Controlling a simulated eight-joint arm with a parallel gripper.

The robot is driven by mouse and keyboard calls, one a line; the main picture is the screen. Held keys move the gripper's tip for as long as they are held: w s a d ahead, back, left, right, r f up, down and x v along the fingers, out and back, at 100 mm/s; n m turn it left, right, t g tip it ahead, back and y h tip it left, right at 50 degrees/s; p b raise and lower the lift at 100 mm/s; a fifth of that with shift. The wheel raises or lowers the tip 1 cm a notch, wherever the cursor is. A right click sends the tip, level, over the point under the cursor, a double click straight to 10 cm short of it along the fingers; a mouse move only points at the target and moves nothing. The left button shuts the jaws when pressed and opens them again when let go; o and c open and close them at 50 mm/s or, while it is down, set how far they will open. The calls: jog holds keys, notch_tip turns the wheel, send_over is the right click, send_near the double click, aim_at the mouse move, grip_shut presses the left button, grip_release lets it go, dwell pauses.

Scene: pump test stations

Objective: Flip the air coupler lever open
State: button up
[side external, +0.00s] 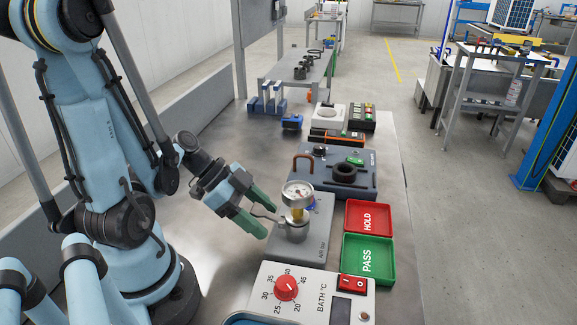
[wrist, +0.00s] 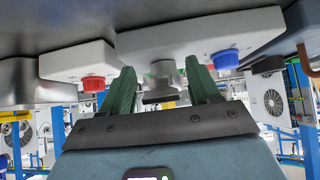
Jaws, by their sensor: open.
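The air coupler (side external: 292,231) is a grey metal cylinder on a grey box marked AIR. A round pressure gauge (side external: 297,192) with a brass fitting stands upright above it. The thin metal lever (side external: 263,213) sticks out from the coupler to the left, toward my gripper. My gripper (side external: 261,217) has green fingers and is open, with one finger on each side of the lever's end. I cannot tell whether they touch it. In the wrist view, a grey metal piece (wrist: 159,92), seemingly the lever's end, shows between the spread fingers.
A white bath box (side external: 310,292) with a red dial stands in front. Green PASS (side external: 367,279) and red HOLD (side external: 368,231) trays lie right of the coupler. A dark test unit (side external: 338,176) with a copper-coloured handle stands behind.

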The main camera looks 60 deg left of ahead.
jog(key=v, duration=0.7)
dwell(0.6)
jog(key=shift+s+a+r, duration=0.15)
jog(key=g+y, duration=0.3)
send_near(255, 208)
jog(key=shift+x, duration=4.3)
jog(key=shift+c, duration=0.2)
